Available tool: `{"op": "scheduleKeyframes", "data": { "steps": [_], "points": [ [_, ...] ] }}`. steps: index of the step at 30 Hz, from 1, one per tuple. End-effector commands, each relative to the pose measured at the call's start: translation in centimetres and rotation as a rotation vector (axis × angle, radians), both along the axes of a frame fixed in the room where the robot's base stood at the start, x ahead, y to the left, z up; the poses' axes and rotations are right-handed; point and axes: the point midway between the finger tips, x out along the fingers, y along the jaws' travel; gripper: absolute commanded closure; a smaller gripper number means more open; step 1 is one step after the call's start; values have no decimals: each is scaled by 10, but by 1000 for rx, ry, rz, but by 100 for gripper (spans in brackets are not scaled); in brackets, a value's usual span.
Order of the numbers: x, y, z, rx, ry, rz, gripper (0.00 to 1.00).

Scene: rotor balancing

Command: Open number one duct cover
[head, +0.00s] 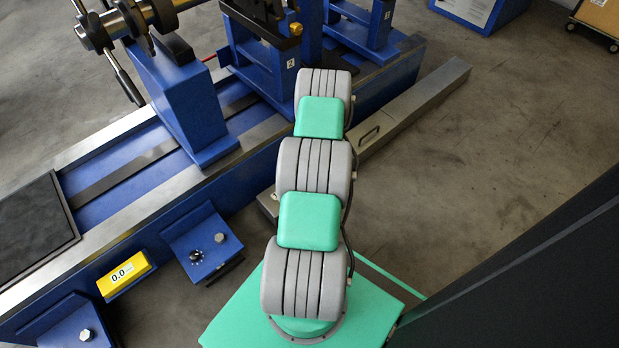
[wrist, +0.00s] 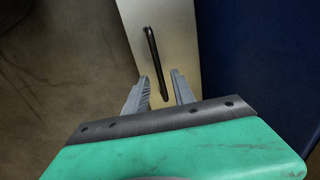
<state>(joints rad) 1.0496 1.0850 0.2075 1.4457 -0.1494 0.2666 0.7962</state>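A long metal duct (head: 425,98) runs along the floor beside the blue machine base. Its cover has a small handle (head: 369,133); no number shows on it. In the wrist view a pale metal cover (wrist: 130,20) carries a thin black bar handle (wrist: 152,50). My gripper (wrist: 160,76) is open and empty, with one finger on each side of the handle's near end. I cannot tell the remaining depth between fingers and cover. In the head view my arm hides the gripper and part of the duct.
The blue balancing machine (head: 100,250) with its rotor shaft (head: 120,22) lies along the duct's left side. Blue pedestals (head: 190,105) stand on it. Concrete floor (head: 510,150) is open to the right.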

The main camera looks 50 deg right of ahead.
Motion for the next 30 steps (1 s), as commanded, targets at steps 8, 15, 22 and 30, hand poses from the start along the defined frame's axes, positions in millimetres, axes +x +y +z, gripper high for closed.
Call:
{"op": "scheduleKeyframes", "data": {
  "steps": [8, 15, 22, 30],
  "points": [
    [1, 0, -4, -1, 0, 1, 69],
    [1, 0, -4, 0, 0, 2, 87],
    [1, 0, -4, 0, 0, 2, 100],
    [1, 0, -4, 0, 0, 2, 100]
  ]
}}
